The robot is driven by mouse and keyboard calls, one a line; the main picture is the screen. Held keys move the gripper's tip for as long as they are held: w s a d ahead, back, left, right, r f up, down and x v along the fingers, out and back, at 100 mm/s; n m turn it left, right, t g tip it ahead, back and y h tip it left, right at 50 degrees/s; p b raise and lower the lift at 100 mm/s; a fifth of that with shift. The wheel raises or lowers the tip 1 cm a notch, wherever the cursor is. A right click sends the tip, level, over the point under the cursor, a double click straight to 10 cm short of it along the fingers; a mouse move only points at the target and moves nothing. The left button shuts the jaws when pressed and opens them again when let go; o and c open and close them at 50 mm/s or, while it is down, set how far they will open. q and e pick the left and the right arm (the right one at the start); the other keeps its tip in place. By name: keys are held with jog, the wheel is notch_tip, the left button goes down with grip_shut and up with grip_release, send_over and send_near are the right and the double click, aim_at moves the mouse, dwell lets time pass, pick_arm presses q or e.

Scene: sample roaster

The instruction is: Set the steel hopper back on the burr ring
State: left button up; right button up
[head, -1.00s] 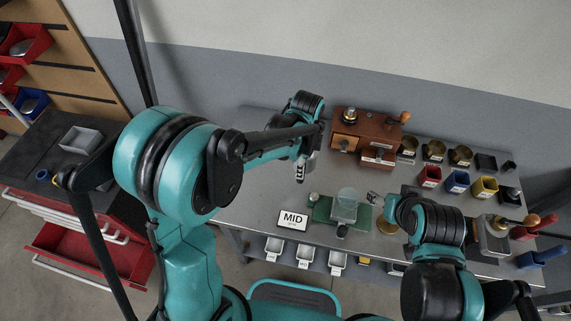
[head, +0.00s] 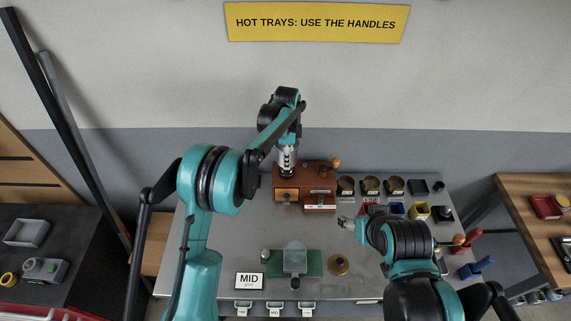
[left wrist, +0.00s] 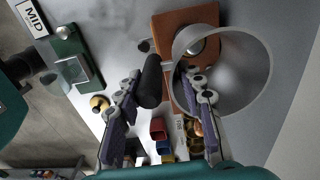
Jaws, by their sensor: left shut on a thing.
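The steel hopper (left wrist: 245,75) is a wide, shiny cone with a dark handle (left wrist: 150,82) at its side. My left gripper (left wrist: 163,108) is shut on the hopper, with the handle between its fingers in the left wrist view. The grinder (left wrist: 170,30) lies behind the hopper in the left wrist view. The gripper hides the burr ring in the head view, and I cannot tell whether the hopper touches it. My right gripper (head: 346,223) is above the table; its jaws are too small to read.
A green scale base with a clear container (head: 295,258) and a MID sign (head: 249,281) are at the table's front. The table (head: 230,225) is clear left of centre.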

aim_at(287, 172)
pick_arm(q)
jog(key=shift+s, duration=0.1)
dwell(0.3)
jog(key=shift+f+b, duration=2.3)
jog(key=shift+f, duration=0.6)
jog(key=shift+b, duration=0.4)
jog(key=shift+f+b, duration=0.75)
jog(key=shift+f, duration=0.3)
jog(key=o, duration=1.3)
